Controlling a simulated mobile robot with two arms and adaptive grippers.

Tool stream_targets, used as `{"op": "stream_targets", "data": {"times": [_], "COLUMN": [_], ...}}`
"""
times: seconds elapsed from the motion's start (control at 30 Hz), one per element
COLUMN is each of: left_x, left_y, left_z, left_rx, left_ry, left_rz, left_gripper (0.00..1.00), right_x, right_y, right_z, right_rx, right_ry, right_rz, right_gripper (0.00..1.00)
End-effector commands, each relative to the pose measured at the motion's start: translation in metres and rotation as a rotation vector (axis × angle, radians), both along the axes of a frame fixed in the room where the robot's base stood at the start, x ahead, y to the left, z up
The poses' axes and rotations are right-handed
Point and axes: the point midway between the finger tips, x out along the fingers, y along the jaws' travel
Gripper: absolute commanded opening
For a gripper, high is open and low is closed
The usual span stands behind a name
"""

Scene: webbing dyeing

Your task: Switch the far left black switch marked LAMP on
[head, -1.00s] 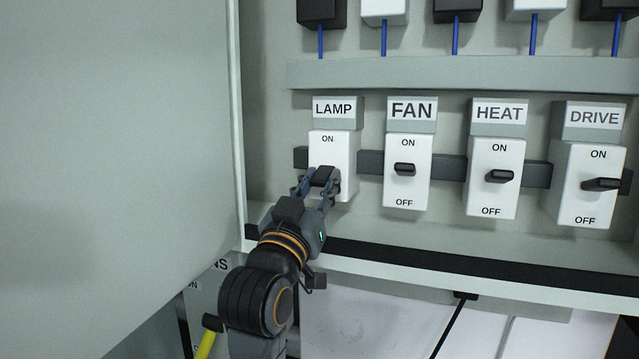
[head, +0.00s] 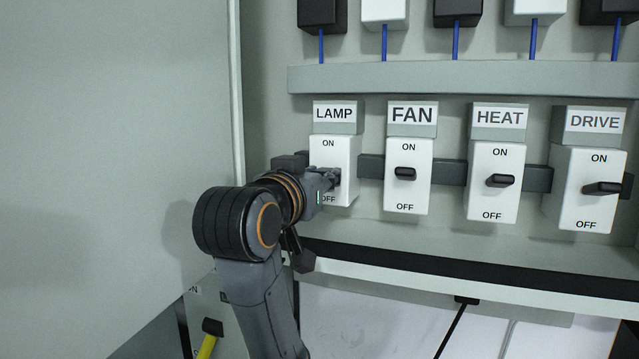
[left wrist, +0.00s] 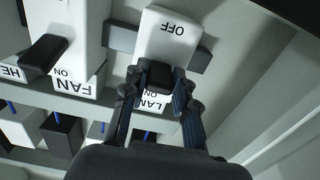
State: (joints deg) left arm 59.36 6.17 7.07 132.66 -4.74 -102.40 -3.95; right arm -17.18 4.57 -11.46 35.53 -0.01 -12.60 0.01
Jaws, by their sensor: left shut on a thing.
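The LAMP switch (head: 345,155) is the far left white housing in the row, with ON above and OFF below. In the left wrist view the LAMP switch (left wrist: 172,32) appears upside down, its OFF mark at the top. My left gripper (head: 333,178) reaches it from the left, below the ON mark. In the left wrist view its two fingers (left wrist: 159,76) are shut on the black lever (left wrist: 158,81) of this switch, one on each side. In the head view the gripper mostly hides this lever, so its exact tilt is unclear. My right gripper is out of view.
The FAN (head: 407,190), HEAT (head: 494,198) and DRIVE (head: 588,205) switches stand in a row to the right, each with a black lever. A grey duct (head: 460,77) runs above. A large grey panel (head: 110,110) fills the left side.

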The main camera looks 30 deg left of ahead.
Motion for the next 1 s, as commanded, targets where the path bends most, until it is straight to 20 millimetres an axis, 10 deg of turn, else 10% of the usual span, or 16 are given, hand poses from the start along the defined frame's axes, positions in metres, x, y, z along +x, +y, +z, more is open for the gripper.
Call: {"op": "stream_targets", "data": {"times": [1.0], "left_x": [0.0026], "left_y": [0.0002], "left_z": [0.0133], "left_rx": [-0.074], "left_ry": [0.308], "left_rz": [-0.001], "left_gripper": [0.0], "right_x": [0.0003], "right_y": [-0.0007], "right_z": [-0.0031], "right_rx": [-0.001], "right_ry": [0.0], "right_rz": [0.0], "right_gripper": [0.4]}}
